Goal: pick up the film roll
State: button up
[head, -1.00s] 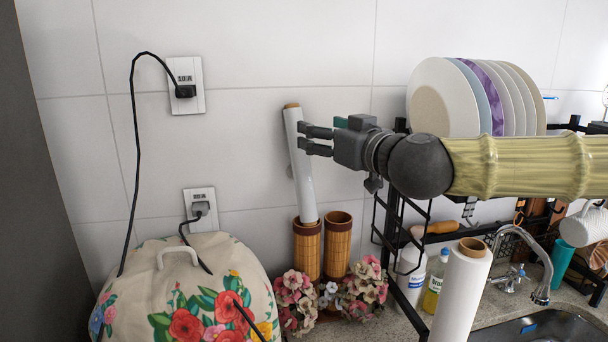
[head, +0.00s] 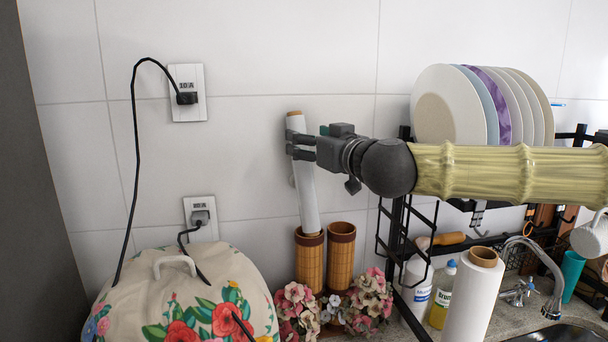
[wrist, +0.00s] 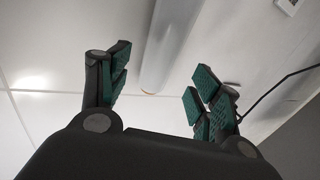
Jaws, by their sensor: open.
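The film roll (head: 308,200) is a long white tube with a brown core end. It leans slightly, its lower end in the left bamboo holder (head: 309,262) by the wall. My gripper (head: 290,145) is open, with its fingers level with the upper part of the roll and overlapping it in the head view. In the wrist view the roll (wrist: 168,45) shows in the gap between the open fingers (wrist: 160,88), nearer the left one. No finger visibly closes on it. Part of the roll is hidden behind the fingers in the head view.
A second bamboo holder (head: 341,255) stands close on the right, with flowers (head: 362,298) in front. A black rack (head: 398,240) with plates (head: 450,105) and a thicker white roll (head: 471,300) stand farther right. A flowered cover (head: 170,300) fills the lower left.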

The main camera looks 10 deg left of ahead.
jog(key=x, duration=0.3)
jog(key=shift+w+d+r, duration=0.1)
jog(key=shift+d+r, duration=0.05)
jog(key=shift+r, duration=0.1)
jog(key=shift+x, duration=0.85)
grip_shut()
jog(key=shift+r+p, duration=0.1)
jog(key=shift+p, duration=0.2)
